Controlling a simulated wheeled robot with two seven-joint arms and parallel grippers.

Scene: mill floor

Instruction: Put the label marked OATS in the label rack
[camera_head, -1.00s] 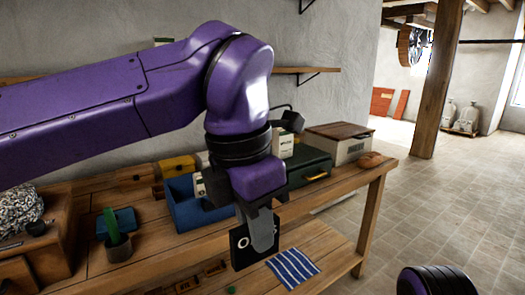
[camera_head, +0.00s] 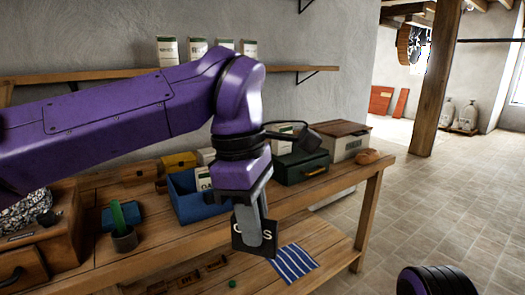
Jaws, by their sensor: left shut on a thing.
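My left gripper (camera_head: 254,226) is shut on a dark square label (camera_head: 239,245) with light letters. A finger covers the middle of the lettering; an O-like shape and an S show at its sides. The label hangs upright in front of the bench's front edge, apart from the bench as far as I can tell. I cannot make out the label rack for sure; small wooden holders (camera_head: 205,275) sit on the lower shelf, partly hidden. My right gripper is not in view; only a dark purple part of my body shows at the bottom right.
A striped cloth (camera_head: 293,264) lies on the lower shelf. The floor at right is clear.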

